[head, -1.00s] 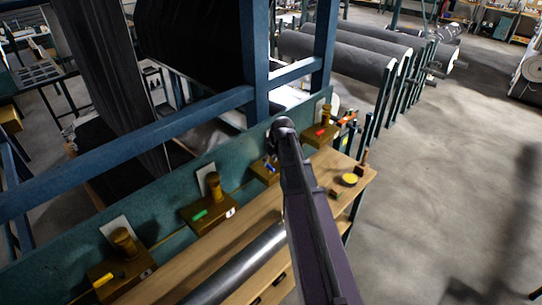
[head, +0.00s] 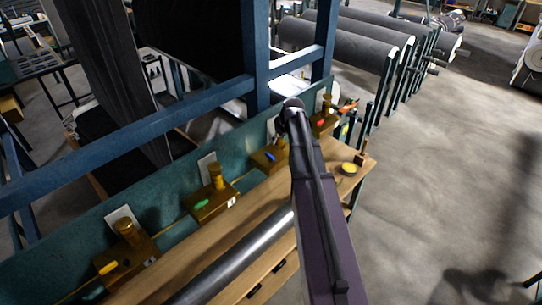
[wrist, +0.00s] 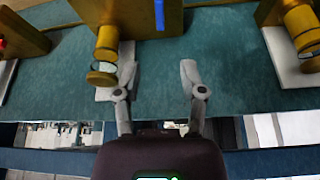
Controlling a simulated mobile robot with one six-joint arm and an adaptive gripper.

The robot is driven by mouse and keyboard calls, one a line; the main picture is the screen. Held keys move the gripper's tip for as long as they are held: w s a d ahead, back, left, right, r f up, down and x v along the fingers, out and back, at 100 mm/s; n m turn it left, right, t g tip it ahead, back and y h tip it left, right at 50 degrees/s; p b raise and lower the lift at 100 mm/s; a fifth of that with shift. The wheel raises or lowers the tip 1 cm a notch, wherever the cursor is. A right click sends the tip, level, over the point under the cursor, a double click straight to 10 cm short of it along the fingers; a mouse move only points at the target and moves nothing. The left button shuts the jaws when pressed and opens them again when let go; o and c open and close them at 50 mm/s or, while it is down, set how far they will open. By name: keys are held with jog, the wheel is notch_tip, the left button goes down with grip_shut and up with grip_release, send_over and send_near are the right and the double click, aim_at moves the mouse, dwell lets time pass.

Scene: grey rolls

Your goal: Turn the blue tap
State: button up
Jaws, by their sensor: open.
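The blue tap is a small blue lever (head: 270,157) on a brass block (head: 262,162) fixed along the teal wall panel, partly covered by my arm in the head view. In the wrist view the blue lever (wrist: 159,16) is at the top middle, on the face of its brass block (wrist: 125,14). My gripper (wrist: 157,84) is open and empty, its fingers below the lever in that view and apart from it. The left finger overlaps the edge of a brass cylinder (wrist: 104,50) beside the lever. In the head view my fingers are hidden behind my wrist.
Similar brass blocks carry green (head: 202,204), yellow (head: 108,267) and red (head: 320,122) levers. A wooden bench (head: 190,240) runs below, with a metal roller (head: 235,258) and a yellow round knob (head: 349,168). A blue frame beam (head: 130,128) stands behind the panel. Open floor lies to the right.

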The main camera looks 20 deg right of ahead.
aim_at(270, 155)
jog(key=shift+b+x, duration=5.85)
jog(key=shift+x, duration=0.7)
grip_shut()
